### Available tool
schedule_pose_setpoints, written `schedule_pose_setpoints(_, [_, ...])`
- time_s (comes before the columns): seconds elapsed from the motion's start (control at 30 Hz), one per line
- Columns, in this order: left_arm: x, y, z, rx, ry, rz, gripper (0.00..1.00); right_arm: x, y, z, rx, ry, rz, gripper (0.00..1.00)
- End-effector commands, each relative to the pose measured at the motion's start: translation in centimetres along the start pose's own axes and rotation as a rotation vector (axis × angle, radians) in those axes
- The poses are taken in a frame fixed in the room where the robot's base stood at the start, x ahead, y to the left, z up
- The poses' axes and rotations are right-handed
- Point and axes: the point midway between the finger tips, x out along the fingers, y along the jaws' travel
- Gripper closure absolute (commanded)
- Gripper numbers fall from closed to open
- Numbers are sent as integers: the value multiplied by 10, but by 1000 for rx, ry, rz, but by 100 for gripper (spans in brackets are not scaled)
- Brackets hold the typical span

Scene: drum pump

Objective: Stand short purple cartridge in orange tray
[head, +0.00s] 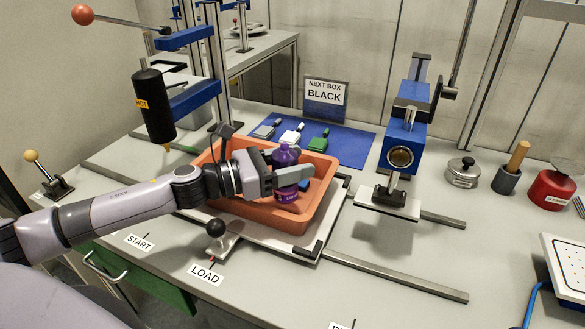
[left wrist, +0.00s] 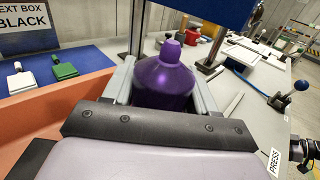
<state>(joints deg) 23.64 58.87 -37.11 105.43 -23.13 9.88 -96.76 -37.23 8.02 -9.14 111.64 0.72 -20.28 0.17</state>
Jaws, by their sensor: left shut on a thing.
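The purple cartridge (head: 285,172) is upright, with a pointed cap on top, and is over or in the orange tray (head: 266,217). My left gripper (head: 285,176) is shut on it, one finger on each side. In the left wrist view the cartridge (left wrist: 166,80) stands between the two fingers, its cap pointing up. Its lower end shows inside the tray outline in the head view; I cannot tell whether it touches the tray floor. My right gripper is in neither view.
A sign reading "NEXT BOX BLACK" (head: 325,93) stands behind a blue mat (head: 350,146) with several small blocks. A black "HOT" cylinder (head: 154,105) hangs at left. A blue press (head: 404,140) stands right of the tray. A black-knobbed lever (head: 216,229) is at the tray's front.

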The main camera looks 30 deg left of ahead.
Motion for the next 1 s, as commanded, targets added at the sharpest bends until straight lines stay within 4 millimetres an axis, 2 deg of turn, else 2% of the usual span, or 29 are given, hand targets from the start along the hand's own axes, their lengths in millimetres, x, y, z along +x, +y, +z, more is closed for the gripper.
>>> schedule_pose_setpoints(0.07, [0,0,-7,-1,-2,2,79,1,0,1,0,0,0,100])
schedule_pose_setpoints(0.33, [0,0,-7,1,-2,1,79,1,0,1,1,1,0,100])
schedule_pose_setpoints(0.83, [0,0,-23,-3,5,0,79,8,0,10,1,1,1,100])
schedule_pose_setpoints(0.87, [0,-1,-24,-4,7,0,37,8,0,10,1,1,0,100])
schedule_pose_setpoints(0.9, [-1,-1,-25,-5,9,0,24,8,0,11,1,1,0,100])
schedule_pose_setpoints(0.93, [-1,-1,-25,-5,9,1,18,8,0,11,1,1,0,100])
schedule_pose_setpoints(1.0, [-1,-1,-26,-5,10,1,18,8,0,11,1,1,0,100])
